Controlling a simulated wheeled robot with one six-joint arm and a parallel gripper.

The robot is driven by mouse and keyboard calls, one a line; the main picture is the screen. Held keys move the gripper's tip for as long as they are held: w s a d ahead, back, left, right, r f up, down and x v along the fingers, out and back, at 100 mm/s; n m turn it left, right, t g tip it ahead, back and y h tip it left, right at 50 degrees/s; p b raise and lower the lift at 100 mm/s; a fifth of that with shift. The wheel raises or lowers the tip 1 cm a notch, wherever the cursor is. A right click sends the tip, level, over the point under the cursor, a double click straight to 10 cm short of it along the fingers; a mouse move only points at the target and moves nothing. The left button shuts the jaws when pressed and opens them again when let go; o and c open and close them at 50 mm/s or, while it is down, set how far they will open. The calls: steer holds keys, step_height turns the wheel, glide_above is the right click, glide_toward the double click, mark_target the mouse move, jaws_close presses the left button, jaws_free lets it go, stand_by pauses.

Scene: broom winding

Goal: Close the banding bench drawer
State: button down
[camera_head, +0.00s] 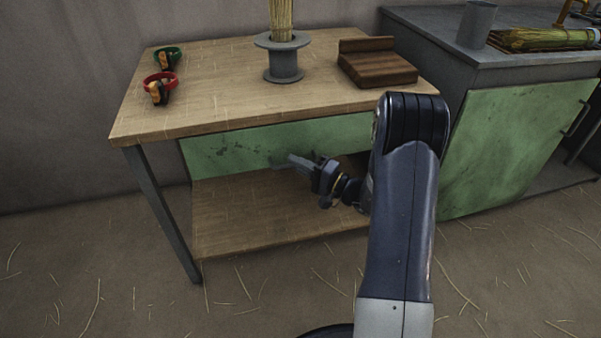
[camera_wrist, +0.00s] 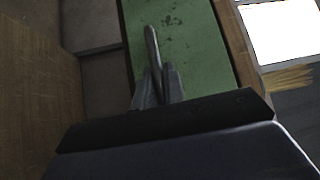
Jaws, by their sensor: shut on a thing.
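The banding bench (camera_head: 215,100) has a pale wooden top with a scuffed green drawer front (camera_head: 235,145) under its front edge. No drawer interior shows; I cannot tell whether the front is fully flush. The drawer front fills the upper middle of the wrist view (camera_wrist: 185,45). My gripper (camera_head: 303,163) is in front of the drawer's lower middle. In the wrist view its fingers (camera_wrist: 157,88) are shut on the grey bar handle (camera_wrist: 151,45). My arm hides the drawer's right end.
A lower shelf (camera_head: 240,215) is below. A green-doored cabinet (camera_head: 515,140) stands to the right. Straw litters the open floor.

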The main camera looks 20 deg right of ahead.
steer(key=shift+w, duration=0.8)
steer(key=c, duration=1.5)
jaws_free()
steer(key=shift+w, duration=0.1)
steer(key=p+v, duration=0.1)
steer(key=v, duration=1)
steer(key=shift+p, duration=0.35)
steer(key=shift+a, duration=0.15)
